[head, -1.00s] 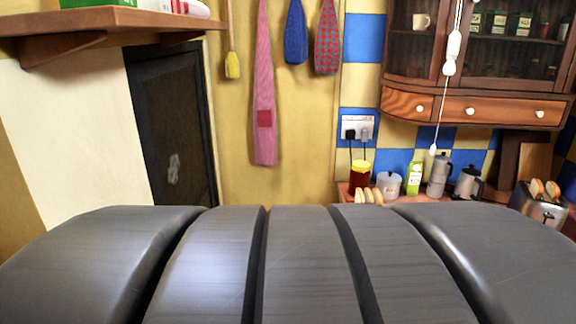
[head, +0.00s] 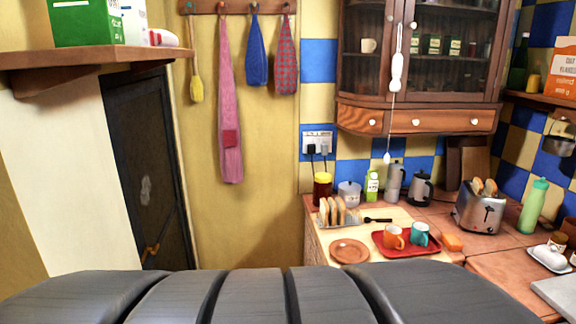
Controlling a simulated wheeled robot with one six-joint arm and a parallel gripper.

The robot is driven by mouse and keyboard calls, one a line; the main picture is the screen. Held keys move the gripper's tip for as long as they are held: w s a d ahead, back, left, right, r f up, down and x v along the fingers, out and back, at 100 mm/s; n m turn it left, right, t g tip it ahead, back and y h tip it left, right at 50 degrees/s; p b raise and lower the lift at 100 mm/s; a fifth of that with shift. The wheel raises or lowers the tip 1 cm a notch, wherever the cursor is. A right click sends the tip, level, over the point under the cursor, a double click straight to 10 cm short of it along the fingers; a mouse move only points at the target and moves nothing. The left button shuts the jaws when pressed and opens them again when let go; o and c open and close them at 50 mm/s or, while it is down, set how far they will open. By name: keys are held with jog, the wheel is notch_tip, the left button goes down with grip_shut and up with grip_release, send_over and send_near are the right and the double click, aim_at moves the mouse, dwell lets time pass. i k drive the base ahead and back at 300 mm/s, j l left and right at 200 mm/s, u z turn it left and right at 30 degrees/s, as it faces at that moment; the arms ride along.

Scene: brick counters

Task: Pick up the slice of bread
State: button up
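Several slices of bread (head: 332,211) stand upright in a row, seemingly in a rack, near the left end of the brick counter. More slices of bread (head: 484,187) stick up out of the slots of a silver toaster (head: 480,212) on the right part of the counter. I cannot tell which slice the task means. My gripper is not in view. The dark grey ribbed shape along the bottom is part of my own body, and it hides the lower front of the counter.
A brown plate (head: 349,251) and a red tray (head: 432,251) with an orange mug (head: 393,237) and a teal mug (head: 420,233) lie before the rack. A jar, a kettle and other containers stand behind. A green bottle (head: 534,204) stands right of the toaster.

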aim_at(478, 185)
jog(key=z, duration=1.4)
